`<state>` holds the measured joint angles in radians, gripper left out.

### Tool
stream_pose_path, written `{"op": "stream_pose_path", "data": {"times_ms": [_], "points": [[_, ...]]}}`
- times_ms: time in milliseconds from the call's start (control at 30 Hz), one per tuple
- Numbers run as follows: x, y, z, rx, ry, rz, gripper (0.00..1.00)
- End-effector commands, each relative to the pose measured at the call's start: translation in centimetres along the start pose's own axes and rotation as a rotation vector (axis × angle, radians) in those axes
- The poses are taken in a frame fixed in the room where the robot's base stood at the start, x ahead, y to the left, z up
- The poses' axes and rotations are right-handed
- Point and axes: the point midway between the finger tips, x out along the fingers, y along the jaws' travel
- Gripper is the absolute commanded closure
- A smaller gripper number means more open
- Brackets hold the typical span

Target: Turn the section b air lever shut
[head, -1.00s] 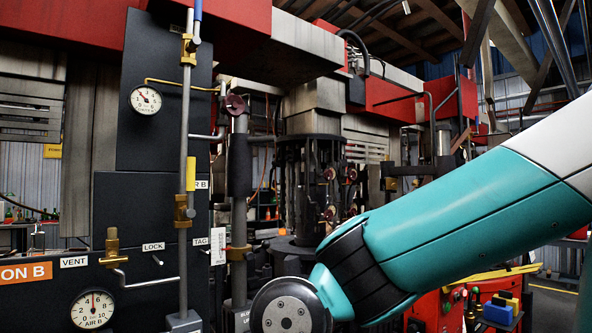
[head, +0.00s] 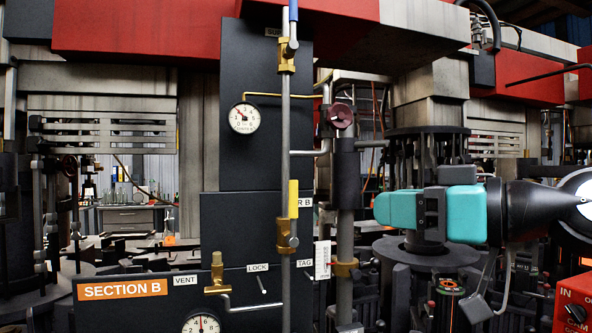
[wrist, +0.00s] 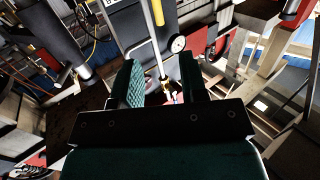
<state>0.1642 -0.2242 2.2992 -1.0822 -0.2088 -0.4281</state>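The section B air lever is a yellow handle (head: 293,198) standing upright along a grey vertical pipe, just above its brass valve body (head: 287,236), left of a partly hidden label ending "R B". A yellow handle also shows at the top of the wrist view (wrist: 157,12), beyond my fingers. My gripper (wrist: 159,62) is open, with two green-padded fingers apart and nothing between them. In the head view, the teal end of my arm is right of the lever and clear of it. The fingertips are hard to make out there.
A blue-handled lever (head: 293,10) sits higher on the same pipe. A dial gauge (head: 244,118) and a brass vent valve (head: 217,272) are to the left. A second pipe with a dark red knob (head: 341,115) stands between the lever and my arm. The SECTION B plate (head: 123,289) is lower left.

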Motion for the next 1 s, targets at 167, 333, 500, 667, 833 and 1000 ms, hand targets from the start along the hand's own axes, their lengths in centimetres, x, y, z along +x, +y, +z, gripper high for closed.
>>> {"op": "stream_pose_path", "data": {"times_ms": [167, 333, 500, 667, 833, 1000], "points": [[1.1, 0.4, -1.5, -0.012, 0.045, 0.005, 0.6], [4.3, 0.3, -1.8, -0.01, 0.041, 0.002, 0.6], [8.2, 0.3, -1.9, -0.01, 0.038, 0.004, 0.6], [11.8, 0.3, -2.0, -0.011, 0.038, 0.005, 0.6], [14.9, 0.5, -2.1, -0.011, 0.039, 0.008, 0.6], [16.6, 0.6, -1.9, -0.012, 0.04, 0.01, 0.6]]}}
